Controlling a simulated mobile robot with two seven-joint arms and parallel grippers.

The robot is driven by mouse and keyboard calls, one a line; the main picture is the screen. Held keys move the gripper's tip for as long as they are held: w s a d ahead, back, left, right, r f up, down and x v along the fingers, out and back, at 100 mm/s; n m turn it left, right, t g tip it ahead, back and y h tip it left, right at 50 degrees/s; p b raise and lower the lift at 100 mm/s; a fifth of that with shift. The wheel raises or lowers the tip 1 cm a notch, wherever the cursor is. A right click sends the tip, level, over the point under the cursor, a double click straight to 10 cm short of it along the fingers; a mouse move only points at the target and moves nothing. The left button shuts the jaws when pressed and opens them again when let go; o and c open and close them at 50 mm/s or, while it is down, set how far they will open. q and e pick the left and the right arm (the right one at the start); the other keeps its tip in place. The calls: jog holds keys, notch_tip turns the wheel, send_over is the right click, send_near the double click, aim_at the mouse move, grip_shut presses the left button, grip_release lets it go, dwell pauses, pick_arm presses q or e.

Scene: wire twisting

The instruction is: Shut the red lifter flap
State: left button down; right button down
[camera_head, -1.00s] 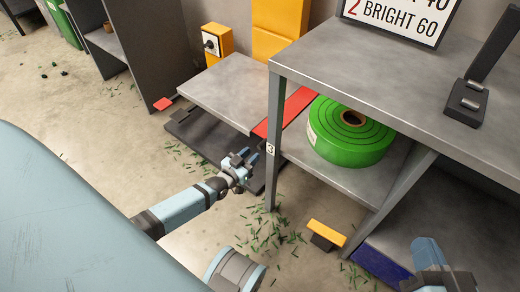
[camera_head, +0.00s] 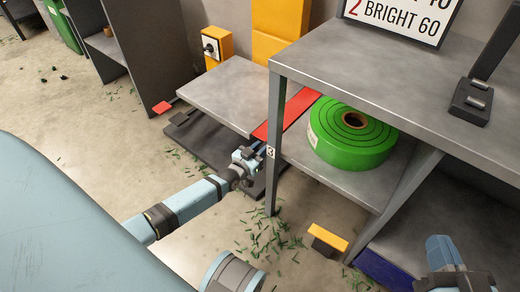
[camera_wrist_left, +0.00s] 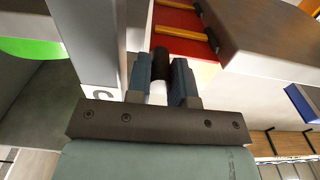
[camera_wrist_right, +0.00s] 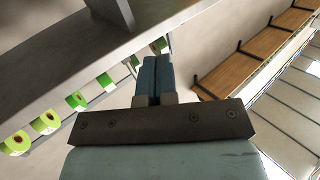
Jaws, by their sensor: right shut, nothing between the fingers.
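A red flap (camera_head: 288,116) lies as a long strip between the grey table top and the shelf frame. Its red face with yellow bars (camera_wrist_left: 180,32) shows at the top of the left wrist view. My left gripper (camera_head: 260,150) is low beside the front shelf post, near the flap's front end. In the left wrist view its fingers (camera_wrist_left: 162,80) stand apart with a dark rounded piece (camera_wrist_left: 160,62) at their tips; whether they grip it is unclear. My right gripper (camera_head: 443,250) is shut and empty at the lower right; it also shows in its wrist view (camera_wrist_right: 154,78).
The grey table (camera_head: 228,92) stands left of the shelf post (camera_head: 272,180), which is very close to my left gripper. A green roll (camera_head: 350,150) sits on the shelf. Green scraps litter the floor.

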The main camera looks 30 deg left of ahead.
pick_arm(q)
jog(key=shift+r, duration=0.1)
pick_arm(e)
jog(key=shift+r, duration=0.1)
